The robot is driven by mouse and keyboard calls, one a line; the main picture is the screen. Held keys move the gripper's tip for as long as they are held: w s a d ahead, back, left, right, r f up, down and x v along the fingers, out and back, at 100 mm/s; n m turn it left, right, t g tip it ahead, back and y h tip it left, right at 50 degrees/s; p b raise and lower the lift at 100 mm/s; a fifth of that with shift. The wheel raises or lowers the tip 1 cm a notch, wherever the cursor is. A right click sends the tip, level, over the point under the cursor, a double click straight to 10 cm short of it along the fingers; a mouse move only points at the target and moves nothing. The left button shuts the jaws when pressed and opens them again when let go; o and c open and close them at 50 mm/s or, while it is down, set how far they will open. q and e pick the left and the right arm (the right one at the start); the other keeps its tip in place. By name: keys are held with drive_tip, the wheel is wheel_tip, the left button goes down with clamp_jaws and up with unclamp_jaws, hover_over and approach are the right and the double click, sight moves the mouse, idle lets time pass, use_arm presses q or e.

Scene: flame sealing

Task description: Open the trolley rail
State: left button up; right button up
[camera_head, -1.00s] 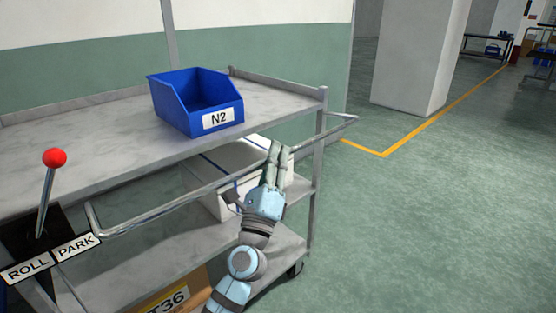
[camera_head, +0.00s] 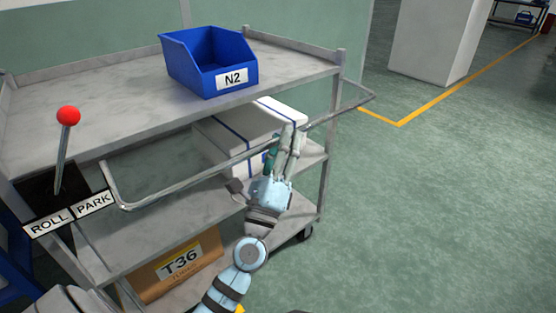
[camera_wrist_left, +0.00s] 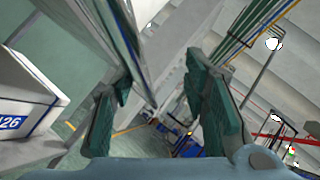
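The trolley (camera_head: 120,108) is a grey metal shelf cart on the left of the head view. Its rail (camera_head: 190,181) is a thin metal bar, bent at both ends, that runs along the near side below the top shelf. My left gripper (camera_head: 284,146) is at the right half of the rail, its fingers pointing up and crossing the bar in the picture. In the left wrist view its two fingers (camera_wrist_left: 160,110) stand apart, with a metal bar running diagonally near the left finger. I cannot tell whether they touch the rail. My right gripper is not in view.
A blue bin (camera_head: 222,66) marked N2 stands on the top shelf. A red-knobbed lever (camera_head: 64,148) stands by the ROLL and PARK labels (camera_head: 72,213). Floor (camera_head: 450,210) to the right is clear.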

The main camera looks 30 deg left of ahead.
use_arm(q)
drive_tip(key=v, duration=0.6)
drive_tip(key=shift+s+d, duration=0.2)
drive_tip(key=shift+s, duration=0.15)
drive_tip(key=shift+r, duration=0.1)
drive_tip(key=shift+c, duration=0.6)
